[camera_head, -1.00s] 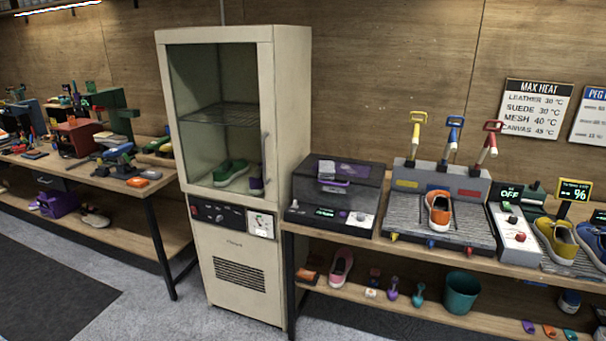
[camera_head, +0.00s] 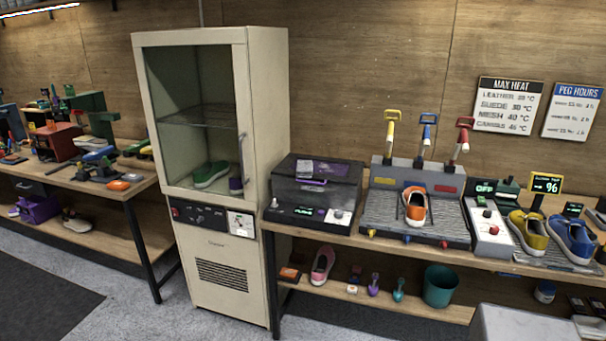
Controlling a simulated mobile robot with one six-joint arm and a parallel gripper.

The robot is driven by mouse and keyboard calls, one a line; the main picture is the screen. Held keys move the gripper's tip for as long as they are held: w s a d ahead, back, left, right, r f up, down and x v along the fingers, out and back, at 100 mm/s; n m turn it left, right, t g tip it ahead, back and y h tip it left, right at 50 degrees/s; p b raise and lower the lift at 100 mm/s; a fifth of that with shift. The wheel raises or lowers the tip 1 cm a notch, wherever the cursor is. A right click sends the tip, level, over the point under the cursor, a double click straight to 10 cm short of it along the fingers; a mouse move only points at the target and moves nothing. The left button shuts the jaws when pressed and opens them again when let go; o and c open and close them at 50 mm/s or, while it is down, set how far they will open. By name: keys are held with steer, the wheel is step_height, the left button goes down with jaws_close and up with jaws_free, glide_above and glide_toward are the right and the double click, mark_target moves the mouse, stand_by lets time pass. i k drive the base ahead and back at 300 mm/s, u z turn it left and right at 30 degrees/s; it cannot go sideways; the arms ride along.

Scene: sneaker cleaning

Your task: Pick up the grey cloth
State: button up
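I cannot make out a grey cloth anywhere in the head view. My gripper is not in view either. An orange shoe (camera_head: 415,206) rests on the grey ridged tray (camera_head: 380,216) of a station with yellow, blue and red handles. A yellow shoe (camera_head: 528,232) and a blue shoe (camera_head: 572,238) stand to its right. A green shoe (camera_head: 210,174) is inside the tall cream cabinet (camera_head: 222,245).
A dark lidded box (camera_head: 312,183) stands on the right bench between cabinet and tray. The lower shelf holds a pink shoe (camera_head: 322,265) and a teal bucket (camera_head: 440,286). A pale grey flat-topped object (camera_head: 525,325) enters at bottom right. Grey floor (camera_head: 150,318) is open at lower left.

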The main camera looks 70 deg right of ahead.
mark_target(304, 169)
steer(key=z, duration=0.05)
steer(key=i, duration=2.5)
steer(key=u, duration=0.8)
steer(key=k, duration=0.15)
steer(key=z, duration=3.05)
